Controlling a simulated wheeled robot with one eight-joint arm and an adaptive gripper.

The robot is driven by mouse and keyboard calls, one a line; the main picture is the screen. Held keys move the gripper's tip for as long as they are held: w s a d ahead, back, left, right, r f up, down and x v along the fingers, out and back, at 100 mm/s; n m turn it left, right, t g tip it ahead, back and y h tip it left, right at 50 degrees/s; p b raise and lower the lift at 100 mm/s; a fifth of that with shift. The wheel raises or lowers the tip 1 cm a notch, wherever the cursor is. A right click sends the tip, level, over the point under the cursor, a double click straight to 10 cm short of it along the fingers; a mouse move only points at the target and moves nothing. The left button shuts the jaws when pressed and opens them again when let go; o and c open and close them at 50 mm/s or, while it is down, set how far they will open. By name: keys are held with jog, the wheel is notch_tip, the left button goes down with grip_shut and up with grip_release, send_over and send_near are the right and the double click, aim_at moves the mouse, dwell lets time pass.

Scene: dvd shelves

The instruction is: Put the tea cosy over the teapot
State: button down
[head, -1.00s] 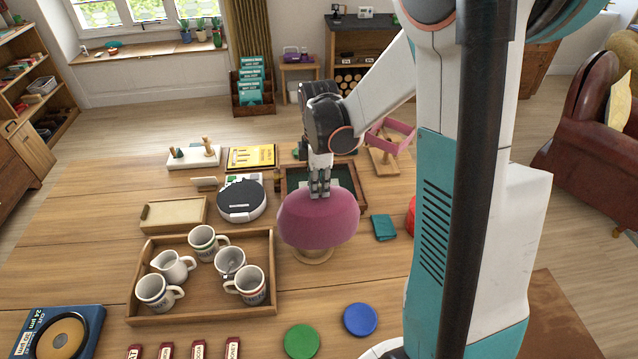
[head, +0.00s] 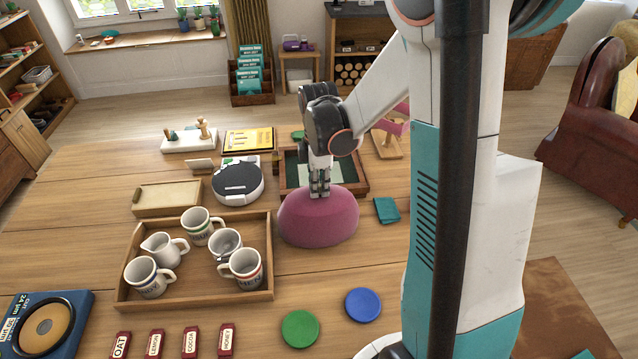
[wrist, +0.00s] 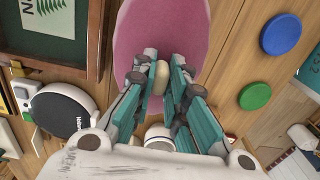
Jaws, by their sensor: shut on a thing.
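The tea cosy (head: 318,220) is a pink-mauve dome that stands upright on the table, right of the mug tray. My gripper (head: 319,190) comes down from above and is shut on the cosy's top. In the wrist view my gripper (wrist: 160,80) has its teal fingers closed on a pale round knob (wrist: 161,78) at the top of the pink cosy (wrist: 150,35). No teapot shows; whatever is under the cosy is hidden.
A wooden tray (head: 195,303) with several mugs and a jug stands close left of the cosy. A green-lined frame (head: 358,182) lies behind it. Green (head: 300,329) and blue (head: 363,305) discs lie in front. A teal cloth (head: 387,210) lies at right.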

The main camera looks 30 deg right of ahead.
jog(key=c, duration=1.5)
grip_release()
jog(key=shift+c, duration=0.2)
jog(key=shift+r, duration=0.1)
notch_tip(320, 180, up, 12)
